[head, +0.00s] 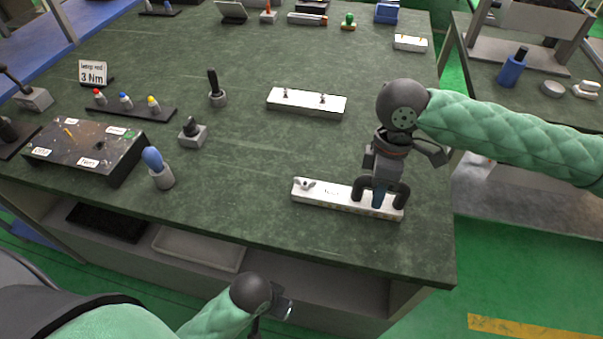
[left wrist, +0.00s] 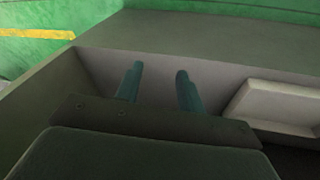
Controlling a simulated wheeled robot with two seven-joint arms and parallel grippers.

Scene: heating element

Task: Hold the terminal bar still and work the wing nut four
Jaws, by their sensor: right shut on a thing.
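The white terminal bar (head: 330,196) lies near the front right of the green worktop. A small wing nut (head: 304,184) stands on its left end, with nothing touching it. My right gripper (head: 379,200) points down at the bar's right end and is shut on it. Its fingers and dark curved parts hide that end. My left gripper (head: 284,303) is low in front of the table edge, away from the bar. In the left wrist view its two blue-green fingers (left wrist: 158,82) stand apart, with nothing between them.
A second white bar (head: 306,101) with two small fittings lies farther back. A blue-handled tool in a holder (head: 160,170) and a dark labelled panel (head: 86,150) stand left. Below the worktop, a shelf holds a pale tray (head: 198,249), also in the left wrist view (left wrist: 275,105).

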